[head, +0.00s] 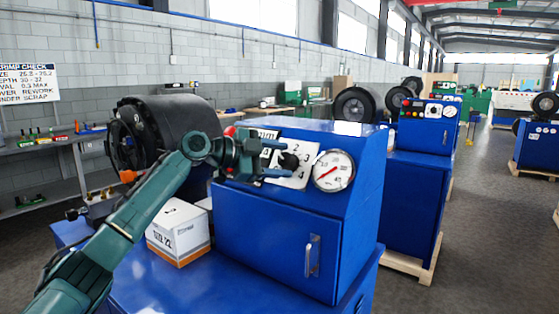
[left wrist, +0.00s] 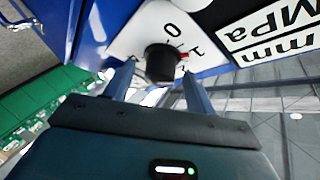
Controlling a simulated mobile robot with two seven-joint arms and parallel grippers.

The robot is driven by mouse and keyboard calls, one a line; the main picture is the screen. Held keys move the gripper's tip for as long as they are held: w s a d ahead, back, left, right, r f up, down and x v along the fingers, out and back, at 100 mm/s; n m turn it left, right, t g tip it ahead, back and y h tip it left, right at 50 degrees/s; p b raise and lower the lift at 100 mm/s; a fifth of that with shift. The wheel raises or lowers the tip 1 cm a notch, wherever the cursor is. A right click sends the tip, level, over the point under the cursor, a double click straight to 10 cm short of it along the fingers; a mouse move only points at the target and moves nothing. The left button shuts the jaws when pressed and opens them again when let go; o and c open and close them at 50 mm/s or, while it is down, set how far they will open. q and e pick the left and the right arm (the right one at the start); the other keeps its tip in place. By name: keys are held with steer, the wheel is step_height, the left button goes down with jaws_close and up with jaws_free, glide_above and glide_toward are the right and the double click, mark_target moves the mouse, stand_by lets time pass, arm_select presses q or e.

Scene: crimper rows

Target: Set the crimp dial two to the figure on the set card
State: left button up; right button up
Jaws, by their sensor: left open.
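My left gripper (head: 277,161) is open at the sloped face of the nearest blue crimper. Its fingers stand on either side of a black dial knob (head: 290,161). In the left wrist view the knob (left wrist: 161,66) sits between the two fingertips (left wrist: 160,80); I cannot tell whether they touch it. The dial's white plate (head: 302,152) carries numbers, with 2 and 3 showing in the head view. In the left wrist view 0 and 1 show upside down, with a red mark (left wrist: 184,56) beside the knob. I cannot make out a readable set card. My right gripper is out of view.
A round pressure gauge (head: 333,171) is right of the dial. The black crimping head (head: 165,130) is behind the arm.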

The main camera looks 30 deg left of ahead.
arm_select(q)
steer(key=b+v, duration=0.3)
steer(key=v, duration=0.9)
steer(key=shift+s+a, duration=0.25)
steer(key=shift+s, duration=0.05)
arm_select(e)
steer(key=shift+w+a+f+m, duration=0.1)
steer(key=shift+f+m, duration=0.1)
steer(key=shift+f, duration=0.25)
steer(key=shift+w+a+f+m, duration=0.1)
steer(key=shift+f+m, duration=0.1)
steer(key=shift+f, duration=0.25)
arm_select(q)
steer(key=shift+r, duration=0.1)
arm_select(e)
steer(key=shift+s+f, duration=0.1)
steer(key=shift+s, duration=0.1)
